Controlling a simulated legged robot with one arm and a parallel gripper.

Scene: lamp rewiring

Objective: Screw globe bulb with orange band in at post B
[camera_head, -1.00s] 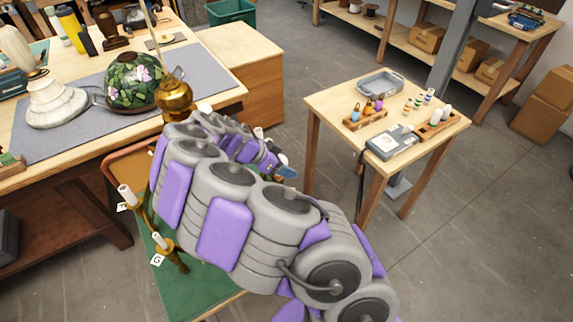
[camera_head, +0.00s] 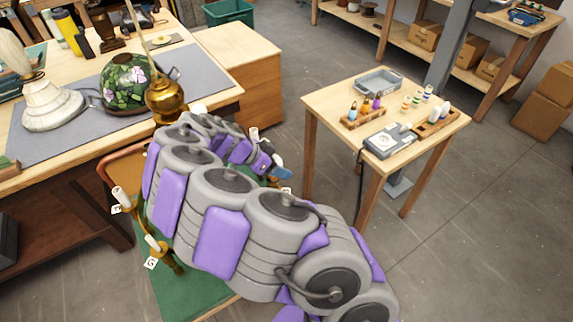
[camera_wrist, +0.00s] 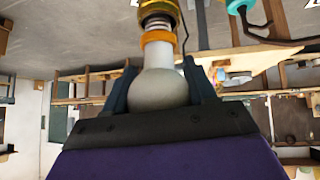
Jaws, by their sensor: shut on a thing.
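In the wrist view my gripper (camera_wrist: 160,95) is shut on the globe bulb (camera_wrist: 160,88), with a dark finger on each side of the pale round glass. The orange band (camera_wrist: 157,38) circles its neck. The bulb's metal cap (camera_wrist: 157,23) lines up with a brass socket (camera_wrist: 157,7) at the top edge; how deep it sits there, I cannot tell. In the head view my arm hides the bulb; the gripper's blue-grey end (camera_head: 280,172) shows beyond the arm. Post B's letter is not readable in either view.
Other candle-like posts (camera_head: 122,198) with white tags, one reading G (camera_head: 151,263), stand on the green board (camera_head: 195,300) left of my arm. The workbench behind holds a floral shade (camera_head: 126,85) and brass lamp (camera_head: 166,100). A side table (camera_head: 335,105) carries trays and bulbs.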

